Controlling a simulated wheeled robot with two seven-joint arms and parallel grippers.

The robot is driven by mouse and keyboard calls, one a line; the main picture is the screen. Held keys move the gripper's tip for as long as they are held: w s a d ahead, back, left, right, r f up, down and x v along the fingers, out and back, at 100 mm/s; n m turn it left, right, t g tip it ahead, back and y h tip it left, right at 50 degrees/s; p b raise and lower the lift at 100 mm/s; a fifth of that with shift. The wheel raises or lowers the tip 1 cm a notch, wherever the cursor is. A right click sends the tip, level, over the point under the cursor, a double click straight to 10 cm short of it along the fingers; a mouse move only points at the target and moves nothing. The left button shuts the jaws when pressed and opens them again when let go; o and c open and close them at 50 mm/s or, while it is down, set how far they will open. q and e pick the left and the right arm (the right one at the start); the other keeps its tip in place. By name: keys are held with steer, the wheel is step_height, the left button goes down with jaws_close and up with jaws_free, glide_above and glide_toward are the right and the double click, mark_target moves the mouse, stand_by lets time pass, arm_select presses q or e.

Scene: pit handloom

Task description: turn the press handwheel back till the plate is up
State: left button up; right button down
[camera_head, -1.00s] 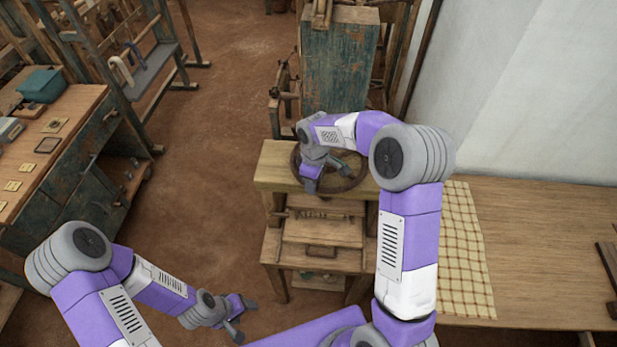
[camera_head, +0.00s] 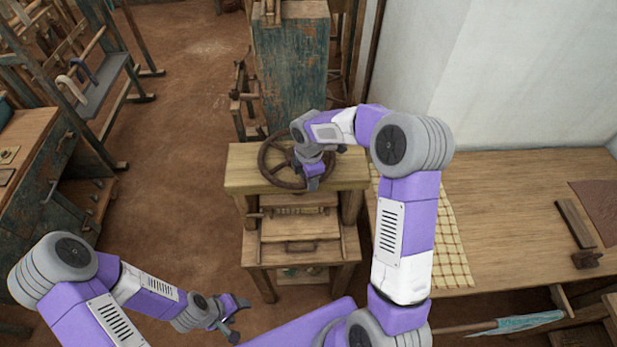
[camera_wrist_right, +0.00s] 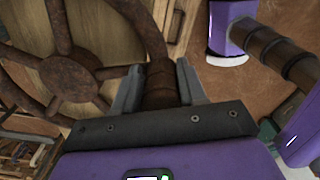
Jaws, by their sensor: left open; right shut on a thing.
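The press (camera_head: 240,180) stands ahead, with a dark spoked handwheel (camera_head: 262,160) lying flat over its top beam. My right gripper (camera_head: 318,172) is at the wheel's right side. In the right wrist view the wheel's hub and spokes (camera_wrist_right: 75,75) are at the left, and my right gripper (camera_wrist_right: 158,88) is shut on a brown round part of the wheel; I cannot tell whether this is rim or handle. The press plate appears to be the wooden board (camera_head: 300,229) below the beam; its exact height is unclear. My left gripper (camera_head: 238,320) is open and empty, low in front, away from the press.
A wooden table (camera_head: 510,210) with a checked cloth (camera_head: 452,250) stands right of the press. A worn teal cabinet (camera_head: 292,75) rises behind it. A workbench (camera_head: 30,145) and wooden frames are at the left. The brown floor between is clear.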

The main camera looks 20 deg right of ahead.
steer(key=shift+s+f, duration=0.15)
steer(key=shift+s, duration=0.05)
steer(key=c, duration=0.7)
jaws_free()
steer(key=shift+a, duration=0.1)
steer(key=shift+c, duration=0.2)
steer(key=shift+r, duration=0.2)
steer(key=shift+w+r, duration=0.1)
steer(key=shift+r, duration=0.25)
step_height(320, 180, up, 7)
steer(key=shift+f, duration=0.15)
